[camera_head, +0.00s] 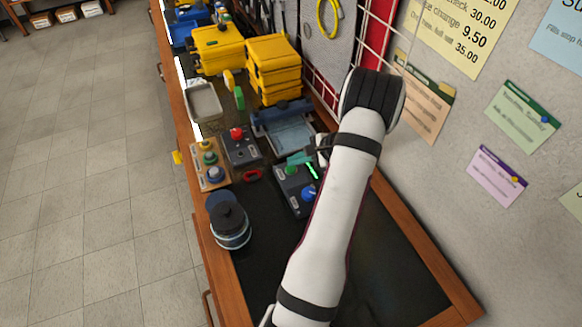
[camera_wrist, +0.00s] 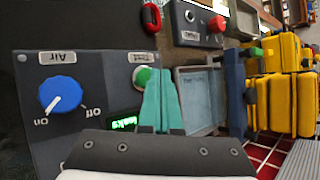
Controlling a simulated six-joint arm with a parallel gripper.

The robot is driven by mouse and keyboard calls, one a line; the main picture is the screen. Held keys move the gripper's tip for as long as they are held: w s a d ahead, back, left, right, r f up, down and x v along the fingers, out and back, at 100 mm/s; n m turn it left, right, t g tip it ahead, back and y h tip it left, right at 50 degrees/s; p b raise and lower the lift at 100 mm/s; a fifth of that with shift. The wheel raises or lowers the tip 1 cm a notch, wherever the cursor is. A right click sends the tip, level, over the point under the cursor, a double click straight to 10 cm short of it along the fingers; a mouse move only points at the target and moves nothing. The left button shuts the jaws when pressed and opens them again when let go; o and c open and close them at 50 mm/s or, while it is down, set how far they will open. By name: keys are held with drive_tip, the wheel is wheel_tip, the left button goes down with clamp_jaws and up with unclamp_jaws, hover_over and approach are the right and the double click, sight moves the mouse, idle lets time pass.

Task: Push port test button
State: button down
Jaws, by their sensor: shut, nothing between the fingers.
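A dark grey test box (camera_head: 287,197) lies on the black mat; the wrist view shows it at left (camera_wrist: 90,80). It has a blue Air knob (camera_wrist: 60,95), a lit green display (camera_wrist: 122,122) and a round green button (camera_wrist: 142,76) beside a small upside-down label. My gripper (camera_wrist: 160,72), with teal fingers, is shut and empty. Its tips are right beside the green button in the wrist view and partly cover it; I cannot tell whether they touch it. In the head view my gripper (camera_head: 299,158) is over the box's far end.
A box with a red button (camera_head: 241,146) and a wooden board with coloured knobs (camera_head: 209,165) stand left of the test box. A red ring (camera_head: 252,174) lies between. Yellow cases (camera_head: 273,70) stand at the back. The near black mat (camera_head: 390,265) is clear.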

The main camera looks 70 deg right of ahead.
sight(295, 169)
drive_tip(key=shift+r, duration=0.25)
drive_tip(key=shift+r, duration=2.5)
drive_tip(key=w+a+r+n+g+y, duration=0.2)
drive_tip(key=w+a+r+n, duration=0.2)
drive_tip(key=a, duration=0.6)
drive_tip(key=w+a+r+n+g+y, duration=0.15)
drive_tip(key=w+a+r+n, duration=0.25)
drive_tip(key=a, duration=0.6)
drive_tip(key=w+a+r+n+g+y, duration=0.2)
drive_tip(key=w+a+r+n, duration=0.15)
drive_tip(key=a, duration=0.75)
drive_tip(key=s+a+n+g+h, duration=0.3)
drive_tip(key=s+a+n, duration=0.7)
drive_tip(key=s+a, duration=0.4)
drive_tip(key=shift+s+a+r+n+g, duration=0.25)
drive_tip(key=shift+s+a+n+g, duration=0.15)
drive_tip(key=shift+a, duration=0.5)
